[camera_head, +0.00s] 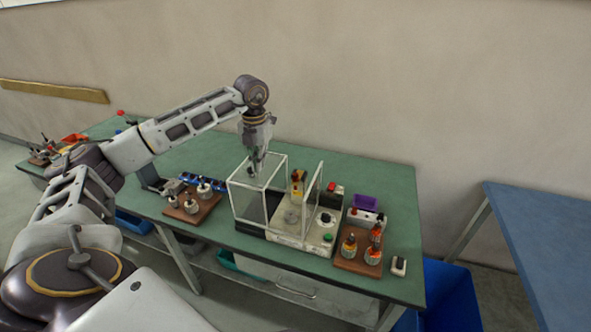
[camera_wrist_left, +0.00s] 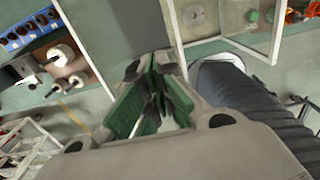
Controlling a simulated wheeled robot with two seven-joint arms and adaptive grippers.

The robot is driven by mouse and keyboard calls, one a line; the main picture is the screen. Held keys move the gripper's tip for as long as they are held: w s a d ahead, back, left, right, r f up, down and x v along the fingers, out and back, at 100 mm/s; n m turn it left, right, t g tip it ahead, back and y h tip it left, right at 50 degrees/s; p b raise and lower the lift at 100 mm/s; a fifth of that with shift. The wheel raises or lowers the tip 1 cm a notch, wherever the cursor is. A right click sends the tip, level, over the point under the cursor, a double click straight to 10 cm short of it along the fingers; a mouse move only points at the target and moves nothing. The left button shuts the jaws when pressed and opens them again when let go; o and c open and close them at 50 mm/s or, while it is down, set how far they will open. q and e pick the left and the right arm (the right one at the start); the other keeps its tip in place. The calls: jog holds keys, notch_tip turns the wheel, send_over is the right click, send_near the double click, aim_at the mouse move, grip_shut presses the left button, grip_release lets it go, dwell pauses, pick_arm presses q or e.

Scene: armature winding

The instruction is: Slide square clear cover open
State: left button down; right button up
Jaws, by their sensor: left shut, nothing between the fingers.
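The square clear cover (camera_head: 248,203) is a transparent box with pale edges on the green table, over the left part of the winding machine (camera_head: 300,240). A clear upright panel (camera_head: 313,190) stands to its right on the machine. The cover's pale frame also shows in the left wrist view (camera_wrist_left: 171,28). My left gripper (camera_head: 252,174) is shut and empty, pointing down at the cover's top, toward its back. I cannot tell whether it touches the cover. Its green-padded fingers show in the left wrist view (camera_wrist_left: 152,95). My right gripper is in neither view.
A wooden board with pale armatures (camera_head: 192,207) lies left of the cover, with blue bins (camera_head: 203,182) behind it. A board with orange-wound armatures (camera_head: 358,258) and a purple bin (camera_head: 366,201) stand right of the machine. A blue table (camera_head: 545,235) is at the far right.

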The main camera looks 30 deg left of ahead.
pick_arm(q)
jog(key=r+p, duration=0.1)
jog(key=r, duration=0.1)
jog(key=d+r+p, duration=0.1)
jog(key=r+p, duration=0.1)
jog(key=shift+w+d, duration=0.1)
jog(key=shift+w, duration=0.05)
dwell(0.5)
dwell(0.4)
